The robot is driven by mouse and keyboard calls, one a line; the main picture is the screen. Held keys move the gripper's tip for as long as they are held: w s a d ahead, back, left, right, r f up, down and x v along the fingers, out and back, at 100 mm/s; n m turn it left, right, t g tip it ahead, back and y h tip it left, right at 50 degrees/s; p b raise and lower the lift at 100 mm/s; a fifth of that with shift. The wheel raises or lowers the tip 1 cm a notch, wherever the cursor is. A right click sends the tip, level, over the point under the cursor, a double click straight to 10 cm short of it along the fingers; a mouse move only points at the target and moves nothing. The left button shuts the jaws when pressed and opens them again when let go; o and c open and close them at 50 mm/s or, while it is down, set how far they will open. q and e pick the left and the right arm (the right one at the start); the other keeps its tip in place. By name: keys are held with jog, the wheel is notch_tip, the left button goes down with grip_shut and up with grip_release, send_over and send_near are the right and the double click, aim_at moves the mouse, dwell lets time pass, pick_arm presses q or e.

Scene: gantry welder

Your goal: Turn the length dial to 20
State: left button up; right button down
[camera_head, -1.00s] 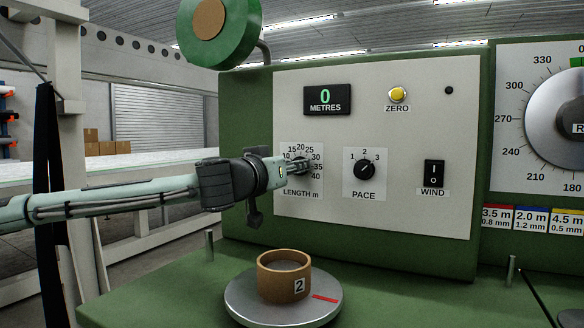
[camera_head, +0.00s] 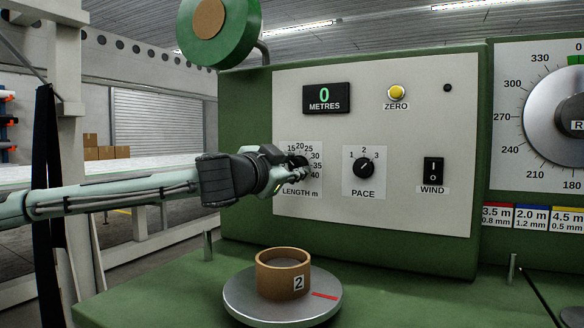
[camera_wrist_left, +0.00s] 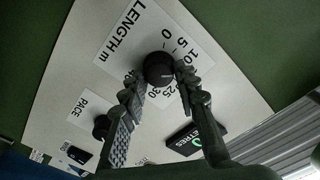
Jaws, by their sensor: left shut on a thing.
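The length dial (camera_head: 301,160) is a small black knob on the pale panel, with numbers around it. In the head view my left gripper (camera_head: 298,170) covers part of the dial and its lower-left numbers. In the left wrist view the black knob (camera_wrist_left: 158,68) sits between the two fingertips of my left gripper (camera_wrist_left: 158,78), which is shut on it. A pale pointer mark shows on the knob, but I cannot tell exactly which number it points to. My right gripper is not in view.
The metres display (camera_head: 327,97) reads 0. The pace knob (camera_head: 364,168), wind switch (camera_head: 433,171) and yellow zero button (camera_head: 397,92) are on the same panel. Below stands a brown ring marked 2 (camera_head: 283,276) on a metal disc (camera_head: 240,300).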

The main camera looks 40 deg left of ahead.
pick_arm(q)
jog(key=m, duration=0.3)
jog(key=shift+m, duration=0.4)
jog(key=m, duration=0.3)
jog(key=shift+f+p, duration=0.1)
jog(key=shift+p, duration=0.2)
jog(key=shift+m, duration=0.8)
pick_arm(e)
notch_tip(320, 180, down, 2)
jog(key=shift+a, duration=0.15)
pick_arm(q)
jog(key=shift+d+m, duration=0.1)
jog(key=shift+m, duration=0.2)
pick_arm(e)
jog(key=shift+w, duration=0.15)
pick_arm(q)
jog(key=o, duration=1.1)
jog(key=shift+o, duration=0.3)
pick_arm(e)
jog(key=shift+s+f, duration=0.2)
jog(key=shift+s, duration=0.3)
